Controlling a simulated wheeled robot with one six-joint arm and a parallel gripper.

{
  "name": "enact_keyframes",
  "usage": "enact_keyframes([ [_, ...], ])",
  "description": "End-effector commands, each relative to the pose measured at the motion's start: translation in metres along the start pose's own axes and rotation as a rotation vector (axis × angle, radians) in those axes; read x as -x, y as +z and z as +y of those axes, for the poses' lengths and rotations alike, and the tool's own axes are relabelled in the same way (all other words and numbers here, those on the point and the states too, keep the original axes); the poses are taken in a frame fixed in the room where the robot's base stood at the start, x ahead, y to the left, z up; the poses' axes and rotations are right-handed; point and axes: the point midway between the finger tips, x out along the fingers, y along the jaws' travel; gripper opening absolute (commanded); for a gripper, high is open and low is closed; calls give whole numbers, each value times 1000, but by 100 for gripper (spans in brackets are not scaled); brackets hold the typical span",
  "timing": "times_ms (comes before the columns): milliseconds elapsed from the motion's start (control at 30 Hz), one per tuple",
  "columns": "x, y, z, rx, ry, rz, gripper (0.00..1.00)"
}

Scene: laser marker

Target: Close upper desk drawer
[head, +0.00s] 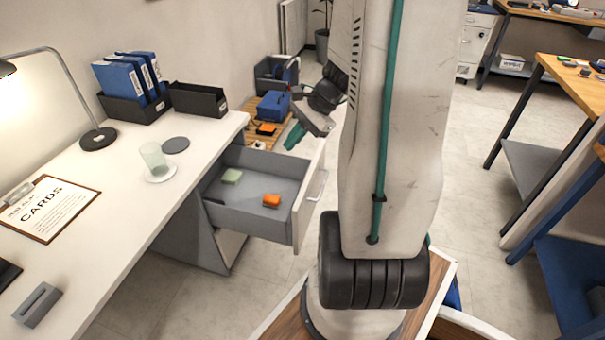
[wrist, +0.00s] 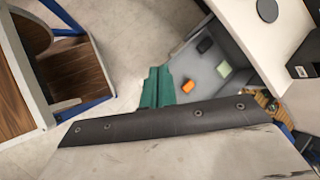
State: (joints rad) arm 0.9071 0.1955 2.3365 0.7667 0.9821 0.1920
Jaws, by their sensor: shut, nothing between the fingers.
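The upper desk drawer (head: 250,222) is pulled well out from the white desk (head: 110,205). Its pale front panel and handle (head: 316,187) face right in the head view. A green block (head: 231,176) and an orange block (head: 271,201) lie inside. In the wrist view the grey drawer interior (wrist: 229,54) also shows a dark item (wrist: 205,45). My gripper (head: 294,136) has teal fingers and is shut and empty, beyond the drawer's far side in the head view. In the wrist view the fingers (wrist: 157,87) appear beside the drawer's front end; contact cannot be told.
The desktop holds a lamp (head: 98,138), a glass (head: 154,157), a clipboard (head: 48,208) and blue binders (head: 130,78). A wooden surface with a blue case (head: 273,106) lies past the drawer. A workbench (head: 575,90) stands at right. Open floor (head: 480,150) lies between.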

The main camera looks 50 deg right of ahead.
Motion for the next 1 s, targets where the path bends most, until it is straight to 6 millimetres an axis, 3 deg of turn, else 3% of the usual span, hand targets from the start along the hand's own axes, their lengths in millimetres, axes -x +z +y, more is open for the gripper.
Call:
enact_keyframes([
  [33,-2,-37,10,-139,-54,-8,0],
  [200,-10,-136,50,-535,-226,-22,0],
  [300,-15,-178,78,-718,-306,-28,0],
  [400,-19,-207,101,-846,-361,-32,0],
  [533,-23,-224,117,-932,-397,-36,0],
  [667,-32,-229,118,-951,-405,-36,0],
  [1000,-93,-237,94,-947,-400,-38,0],
])
